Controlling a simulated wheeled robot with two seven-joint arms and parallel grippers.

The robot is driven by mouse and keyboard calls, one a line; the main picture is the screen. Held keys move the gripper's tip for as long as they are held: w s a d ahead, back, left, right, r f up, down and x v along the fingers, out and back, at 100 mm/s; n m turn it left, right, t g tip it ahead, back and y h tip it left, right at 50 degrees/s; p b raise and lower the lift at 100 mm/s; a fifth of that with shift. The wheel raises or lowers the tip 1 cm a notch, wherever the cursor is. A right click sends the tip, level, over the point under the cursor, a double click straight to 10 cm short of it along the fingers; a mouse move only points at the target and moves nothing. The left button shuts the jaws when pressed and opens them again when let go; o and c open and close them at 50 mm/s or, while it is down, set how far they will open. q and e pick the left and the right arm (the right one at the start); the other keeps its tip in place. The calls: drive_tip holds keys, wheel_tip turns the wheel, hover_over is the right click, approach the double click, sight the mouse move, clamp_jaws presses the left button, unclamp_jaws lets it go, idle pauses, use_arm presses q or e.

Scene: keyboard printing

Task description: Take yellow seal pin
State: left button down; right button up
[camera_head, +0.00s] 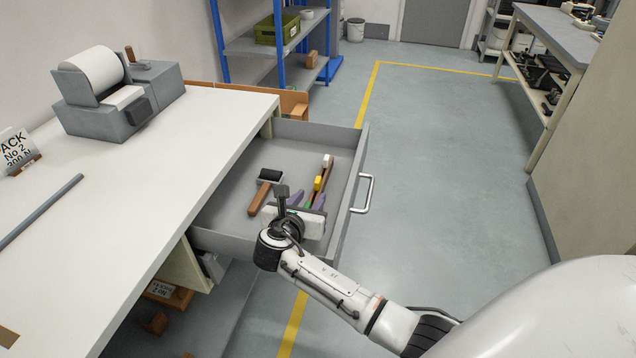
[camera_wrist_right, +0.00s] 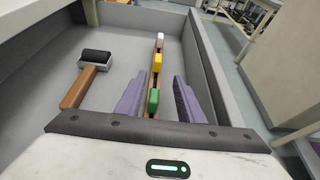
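The yellow seal pin (camera_head: 318,183) stands in a row inside the open drawer, between a white pin (camera_head: 327,160) and a green pin (camera_wrist_right: 153,101). In the right wrist view the yellow pin (camera_wrist_right: 157,62) shows just beyond the purple fingertips. My right gripper (camera_head: 308,199) is over the drawer. Its fingers are apart and empty, and in the right wrist view the gripper (camera_wrist_right: 160,77) has the green pin showing between its fingers. I cannot tell the height of the fingers above the pins. My left gripper is not in view.
A black-headed roller with a wooden handle (camera_head: 259,196) lies left of the pins in the grey drawer (camera_head: 230,215). The drawer's front wall and handle (camera_head: 370,193) are close on the right. The white table (camera_head: 180,170) borders the left.

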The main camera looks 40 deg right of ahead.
sight(316, 184)
drive_tip(key=x, duration=0.4)
drive_tip(key=b+x, duration=0.1)
drive_tip(key=x, duration=0.2)
drive_tip(key=shift+w+a+r, duration=0.1)
drive_tip(key=shift+w+r, duration=0.25)
drive_tip(key=shift+r, duration=0.05)
clamp_jaws()
